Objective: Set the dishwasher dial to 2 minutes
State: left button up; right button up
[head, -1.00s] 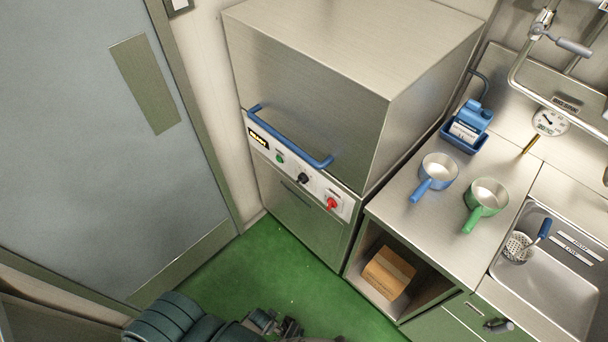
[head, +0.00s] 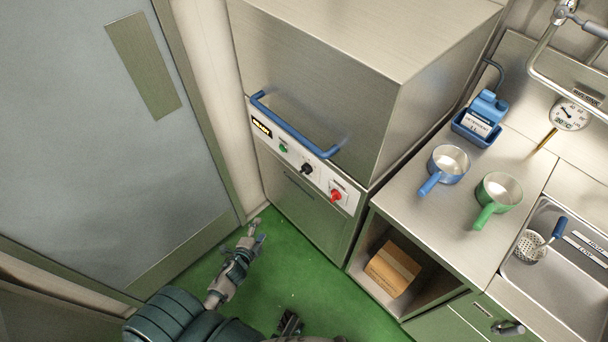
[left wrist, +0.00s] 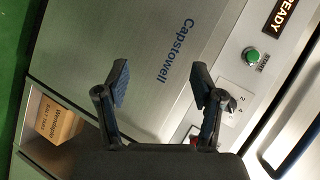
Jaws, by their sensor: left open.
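The steel dishwasher (head: 365,95) stands against the wall, with a blue bar handle (head: 295,125) across its hood. Its white front panel carries the black dial (head: 307,168) between a green button and a red switch. In the left wrist view the dial (left wrist: 229,102) is partly hidden by a finger, with the marks 2 and 4 beside it; its pointer setting cannot be read. My left gripper (head: 256,230) is open and empty, below and left of the panel, apart from the dial. It also shows in the left wrist view (left wrist: 160,82), facing the machine's lower front.
A green button (head: 283,148) and red switch (head: 336,195) flank the dial. A counter to the right holds a blue pan (head: 448,163) and a green pan (head: 497,192). A cardboard box (head: 392,270) sits on the shelf below. Green floor before the machine is clear.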

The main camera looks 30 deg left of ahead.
pick_arm(q)
jog(key=w+r+m+t+h+b, duration=0.1)
jog(key=w+r+m+t+h, duration=0.15)
jog(key=r+m, duration=0.4)
jog(key=m+t+h+b, duration=0.1)
jog(key=m+h, duration=0.5)
jog(key=m, duration=0.5)
send_near(302, 171)
jog(key=x, duration=1)
jog(key=shift+f, duration=0.4)
pick_arm(e)
notch_tip(302, 171, up, 9)
jog(key=shift+d+f, duration=0.1)
pick_arm(q)
jog(key=shift+s, duration=0.1)
jog(key=c, duration=1.1)
pick_arm(e)
jog(key=shift+s, duration=0.15)
